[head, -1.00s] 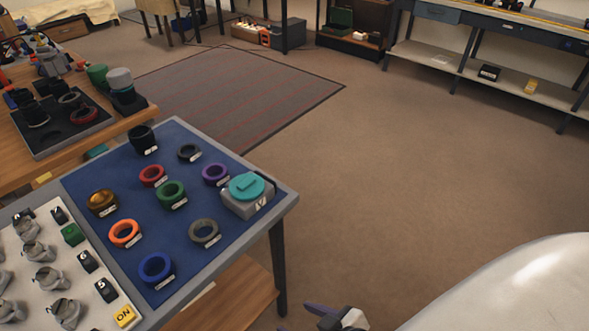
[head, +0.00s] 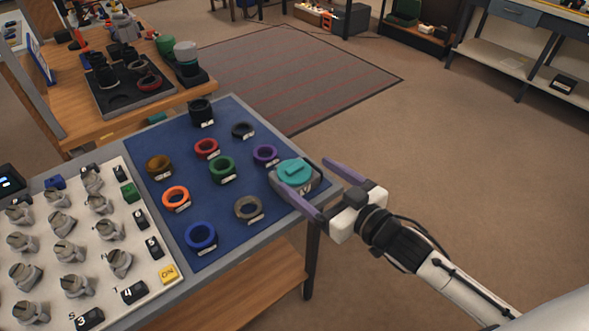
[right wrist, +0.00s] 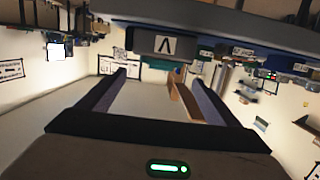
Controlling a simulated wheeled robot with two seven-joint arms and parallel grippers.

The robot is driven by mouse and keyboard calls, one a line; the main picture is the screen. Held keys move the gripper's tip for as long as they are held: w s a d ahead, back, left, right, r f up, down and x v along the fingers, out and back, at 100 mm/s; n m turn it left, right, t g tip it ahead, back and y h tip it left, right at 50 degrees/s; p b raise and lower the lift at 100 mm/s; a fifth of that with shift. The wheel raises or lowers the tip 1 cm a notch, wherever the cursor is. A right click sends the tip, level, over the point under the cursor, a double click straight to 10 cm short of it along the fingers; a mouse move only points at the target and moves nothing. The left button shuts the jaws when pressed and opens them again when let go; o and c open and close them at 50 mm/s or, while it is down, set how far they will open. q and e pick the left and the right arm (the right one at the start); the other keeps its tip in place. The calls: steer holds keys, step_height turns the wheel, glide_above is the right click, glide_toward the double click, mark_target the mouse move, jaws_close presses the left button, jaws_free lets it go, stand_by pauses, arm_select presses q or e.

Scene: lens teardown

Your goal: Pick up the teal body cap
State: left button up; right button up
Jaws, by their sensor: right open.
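The teal body cap (head: 294,173) is a round disc with a raised bar on top. It sits on a small grey block at the right edge of the blue mat. My right gripper (head: 300,171) is open and reaches in from the right; in the head view its purple fingers lie either side of the cap. In the right wrist view the grey block (right wrist: 142,42), with a white label, shows beyond the open fingers (right wrist: 122,75); the cap is not clear there. I cannot tell whether the fingers touch anything. My left gripper is not in view.
The blue mat (head: 225,200) holds several coloured rings, including a purple ring (head: 265,155) and a grey ring (head: 248,208) near the cap. A white panel of knobs (head: 85,215) lies to the left. Open floor (head: 430,180) is on the right.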

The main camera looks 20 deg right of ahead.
mark_target(296, 169)
steer(key=x, duration=0.4)
steer(key=shift+w+f, duration=0.15)
steer(key=shift+f, duration=0.15)
steer(key=shift+c, duration=0.3)
steer(key=c, duration=1.1)
